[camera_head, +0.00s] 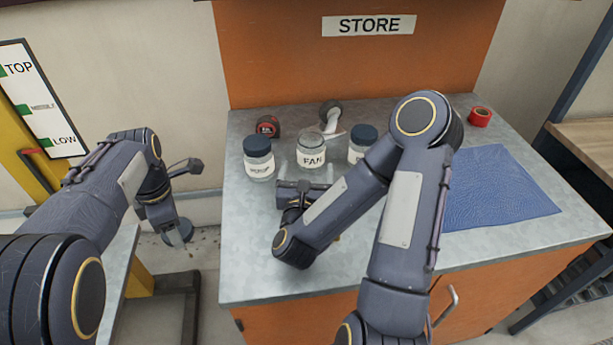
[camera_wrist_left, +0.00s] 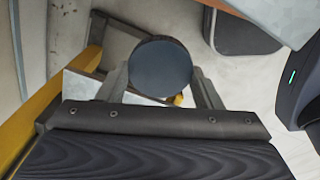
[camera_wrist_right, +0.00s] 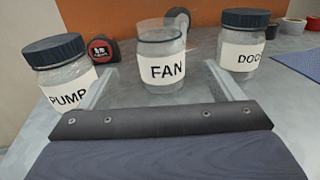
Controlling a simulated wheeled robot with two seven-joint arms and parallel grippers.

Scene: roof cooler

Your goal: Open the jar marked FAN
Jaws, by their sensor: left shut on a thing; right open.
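The glass jar marked FAN (camera_head: 312,158) stands upright on the counter with no lid on it; it also shows in the right wrist view (camera_wrist_right: 163,70). My left gripper (camera_wrist_left: 160,85) is shut on a dark round lid (camera_wrist_left: 160,64). In the head view this lid (camera_head: 178,232) is held out left of the counter, over the floor. My right gripper (camera_wrist_right: 163,85) is open. Its fingers point at the FAN jar, one towards each side; I cannot tell whether they touch it. Its arm hides part of the counter in the head view.
A lidded PUMP jar (camera_wrist_right: 67,75) stands left of the FAN jar and a lidded jar (camera_wrist_right: 243,42) right of it. A red tape measure (camera_head: 267,126), a pale object (camera_head: 330,113), red tape (camera_head: 479,117) and a blue mat (camera_head: 500,190) also lie on the counter (camera_head: 245,225).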

